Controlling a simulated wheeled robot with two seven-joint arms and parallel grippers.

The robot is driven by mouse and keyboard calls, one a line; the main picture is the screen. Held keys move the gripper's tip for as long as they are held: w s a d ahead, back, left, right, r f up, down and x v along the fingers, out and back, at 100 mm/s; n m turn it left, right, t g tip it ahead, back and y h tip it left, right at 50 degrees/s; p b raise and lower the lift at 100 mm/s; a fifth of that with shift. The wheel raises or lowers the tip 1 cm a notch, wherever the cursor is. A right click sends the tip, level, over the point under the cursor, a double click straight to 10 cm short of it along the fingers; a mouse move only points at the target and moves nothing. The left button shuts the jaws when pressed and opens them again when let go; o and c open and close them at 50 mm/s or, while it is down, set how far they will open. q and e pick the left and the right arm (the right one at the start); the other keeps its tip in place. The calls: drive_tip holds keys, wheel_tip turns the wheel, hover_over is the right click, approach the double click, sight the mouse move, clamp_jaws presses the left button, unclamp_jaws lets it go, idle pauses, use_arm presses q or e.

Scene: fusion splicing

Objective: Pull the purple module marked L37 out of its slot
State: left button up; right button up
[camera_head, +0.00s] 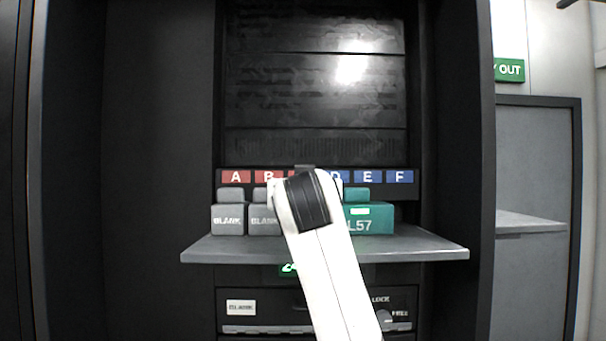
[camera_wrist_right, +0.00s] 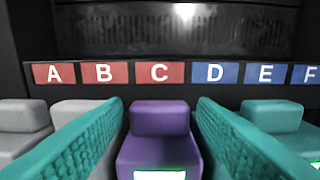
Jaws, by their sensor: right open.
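My right gripper (camera_wrist_right: 160,145) is open, with one teal ribbed finger on each side of the module. It is not visibly gripping it. In the head view my white arm (camera_head: 325,265) hides the purple module and the right gripper's fingers. My left gripper is in neither view.
A teal module marked L57 (camera_head: 383,222) stands right of the purple one's place. Grey blank modules (camera_head: 229,220) stand to the left. A grey shelf (camera_head: 215,248) juts out beneath, and dark cabinet walls (camera_head: 455,120) flank the bay. A label strip A to F (camera_head: 236,177) runs above.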

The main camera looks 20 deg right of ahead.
drive_tip(key=p+x, duration=0.1)
drive_tip(key=x, duration=0.1)
drive_tip(key=shift+w+r, duration=0.15)
drive_tip(key=shift+w, duration=0.15)
drive_tip(key=shift+w+d+f+p, duration=0.2)
drive_tip(key=shift+w+p, duration=0.2)
drive_tip(key=shift+w, duration=0.25)
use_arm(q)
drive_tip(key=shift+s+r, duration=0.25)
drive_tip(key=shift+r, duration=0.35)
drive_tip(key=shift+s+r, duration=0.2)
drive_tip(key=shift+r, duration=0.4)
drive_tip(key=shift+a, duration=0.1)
use_arm(e)
drive_tip(key=shift+c, duration=0.2)
drive_tip(key=c, duration=0.7)
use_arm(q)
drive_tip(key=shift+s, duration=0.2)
use_arm(e)
drive_tip(key=shift+s, duration=0.1)
